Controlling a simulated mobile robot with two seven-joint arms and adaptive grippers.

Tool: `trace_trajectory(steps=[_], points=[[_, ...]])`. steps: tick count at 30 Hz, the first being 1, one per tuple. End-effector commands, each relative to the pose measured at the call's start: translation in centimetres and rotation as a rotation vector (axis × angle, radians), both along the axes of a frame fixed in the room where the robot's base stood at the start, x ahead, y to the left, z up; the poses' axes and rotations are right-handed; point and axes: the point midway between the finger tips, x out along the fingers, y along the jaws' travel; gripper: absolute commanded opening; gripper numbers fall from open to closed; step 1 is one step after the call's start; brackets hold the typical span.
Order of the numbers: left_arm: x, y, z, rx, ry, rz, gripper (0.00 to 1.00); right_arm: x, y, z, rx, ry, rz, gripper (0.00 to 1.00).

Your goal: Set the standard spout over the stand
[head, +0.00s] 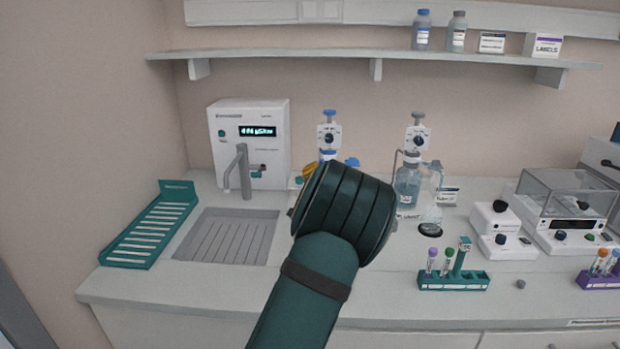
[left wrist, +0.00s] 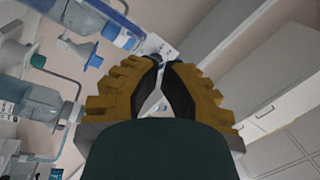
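A dispenser with a blue knob (head: 329,138) stands behind my arm; its bottle is mostly hidden. A blue tip (head: 352,162) shows to its right. A second dispenser with a grey knob (head: 417,135) sits on a clear bottle (head: 407,185). I cannot tell which spout is the standard one, and no stand can be made out. My left arm covers the middle of the head view; an ochre bit of its gripper (head: 309,170) shows by the blue-knob dispenser. In the left wrist view the left fingertips (left wrist: 161,66) are close together; any hold is unclear. My right gripper is out of view.
A flask (head: 431,212) stands beside the clear bottle. A green tube rack (head: 454,281) is at the front. A tap (head: 243,168), sink (head: 226,238) and green drying rack (head: 150,225) are left. A balance (head: 565,205) is right. A shelf (head: 370,57) hangs above.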

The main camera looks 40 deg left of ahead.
Motion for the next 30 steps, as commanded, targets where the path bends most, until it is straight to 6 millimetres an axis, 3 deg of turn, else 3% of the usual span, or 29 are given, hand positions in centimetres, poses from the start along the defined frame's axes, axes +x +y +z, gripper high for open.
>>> trace_trajectory(steps=[3, 9, 30], points=[[-1.5, 0.1, -0.3, -0.002, 0.000, 0.000, 0.00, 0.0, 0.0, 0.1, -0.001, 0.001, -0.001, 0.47], [-2.7, 0.2, -0.5, 0.000, 0.000, -0.001, 0.00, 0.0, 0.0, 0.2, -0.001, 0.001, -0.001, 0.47], [-2.8, 0.2, -0.5, 0.000, 0.000, -0.001, 0.00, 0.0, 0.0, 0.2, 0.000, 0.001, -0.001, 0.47]])
